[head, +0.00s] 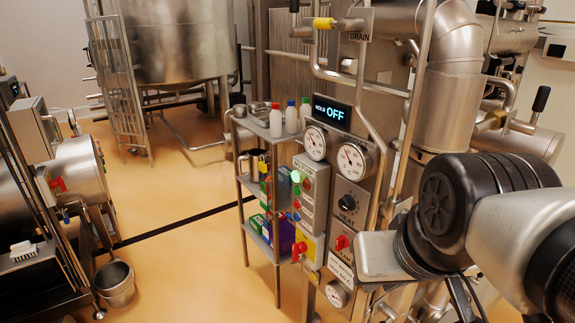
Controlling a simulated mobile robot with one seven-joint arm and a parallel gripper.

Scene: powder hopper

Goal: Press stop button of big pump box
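A grey control box (311,197) stands upright at the centre of the head view, below the round gauges. A lit green button (296,177) is on its upper left, with a red button (306,184) beside it. Smaller buttons sit lower on its left edge, too small to read. I cannot tell for sure whether this is the big pump box or which button is stop. My arm comes in from the right, in front of the panel's right side. I cannot make out my gripper's fingers.
A HEAT panel with a black knob (347,203) and red switch (342,242) adjoins on the right. A red-handled valve (299,251) is below. A shelf cart (243,186) with bottles stands behind. Pipes rise at right. Another grey box (33,128) is at left. Open floor lies between.

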